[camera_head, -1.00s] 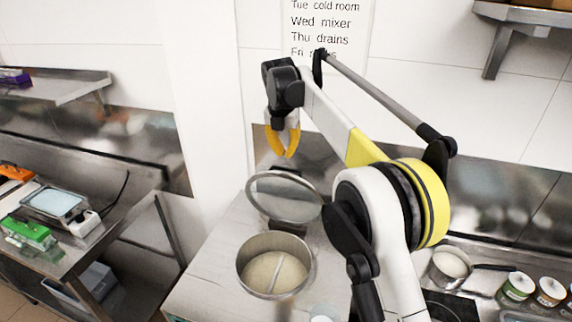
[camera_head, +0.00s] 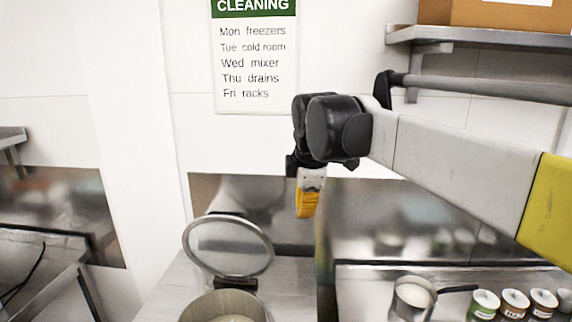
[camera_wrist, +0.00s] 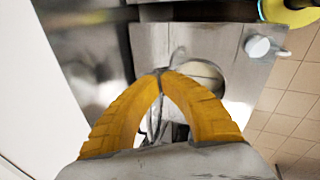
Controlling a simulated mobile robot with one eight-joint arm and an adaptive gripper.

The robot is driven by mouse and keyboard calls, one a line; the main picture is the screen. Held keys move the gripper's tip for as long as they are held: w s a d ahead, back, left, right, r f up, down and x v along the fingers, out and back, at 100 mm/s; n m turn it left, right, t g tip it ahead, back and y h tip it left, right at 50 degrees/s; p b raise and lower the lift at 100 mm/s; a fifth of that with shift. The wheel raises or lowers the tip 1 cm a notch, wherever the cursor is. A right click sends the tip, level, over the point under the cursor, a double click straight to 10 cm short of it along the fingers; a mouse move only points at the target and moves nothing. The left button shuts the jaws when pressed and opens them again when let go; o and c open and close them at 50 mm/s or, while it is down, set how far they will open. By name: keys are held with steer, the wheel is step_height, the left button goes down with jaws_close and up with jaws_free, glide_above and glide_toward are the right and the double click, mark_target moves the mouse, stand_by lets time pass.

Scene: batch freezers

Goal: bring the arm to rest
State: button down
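My gripper (camera_head: 306,214) hangs fingers-down from my arm at the middle of the head view, in front of the wall and steel backsplash. Its two yellow fingers meet at the tips in the wrist view (camera_wrist: 162,73), with nothing seen held between them.
The open steel bowl (camera_head: 225,306) is below the lid, partly cut off. A saucepan (camera_head: 412,297) and several labelled tubs (camera_head: 515,303) stand on the right counter. A wall shelf (camera_head: 440,33) carries a cardboard box (camera_head: 495,14). A cleaning sign (camera_head: 255,60) hangs behind. A white cup (camera_wrist: 257,46) shows in the wrist view.

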steer(key=s+d+f+m+t+b, duration=0.1)
steer(key=s+d+f+m+b, duration=0.3)
steer(key=s+f, duration=0.4)
steer(key=s+d+f+m+t+b, duration=0.1)
steer(key=s+d+f+m+b, duration=0.3)
steer(key=s+d+f+m, duration=0.2)
steer(key=s+d+f+m+b, duration=0.4)
steer(key=s+f+m, duration=0.5)
steer(key=f, duration=0.5)
steer(key=shift+s+d+t+h, duration=0.35)
steer(key=shift+s+d, duration=0.3)
steer(key=shift+s, duration=0.6)
